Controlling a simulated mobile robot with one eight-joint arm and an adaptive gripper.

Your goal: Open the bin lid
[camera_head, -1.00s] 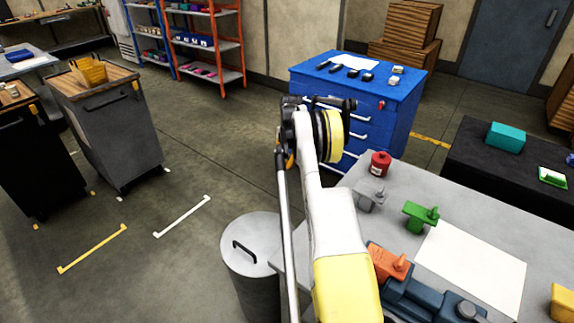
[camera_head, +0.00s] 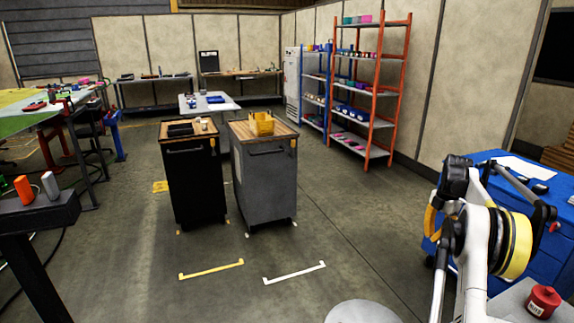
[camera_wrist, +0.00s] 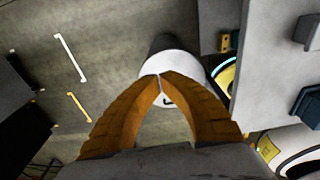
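The round grey bin lid (camera_head: 362,312) shows only as a pale curved edge at the bottom of the head view; the rest of the bin is cut off. In the wrist view the pale lid (camera_wrist: 174,64) lies beyond my fingers, with the dark bin side (camera_wrist: 163,42) above it in the picture. A small dark piece of the lid's handle shows between the fingers. My gripper (camera_wrist: 160,78) has two orange fingers whose tips meet, with nothing held. It is apart from the lid, which sits on the bin.
A grey worktop (camera_wrist: 265,60) is right of the bin in the wrist view. A blue drawer cabinet (camera_head: 505,220) stands behind my arm.

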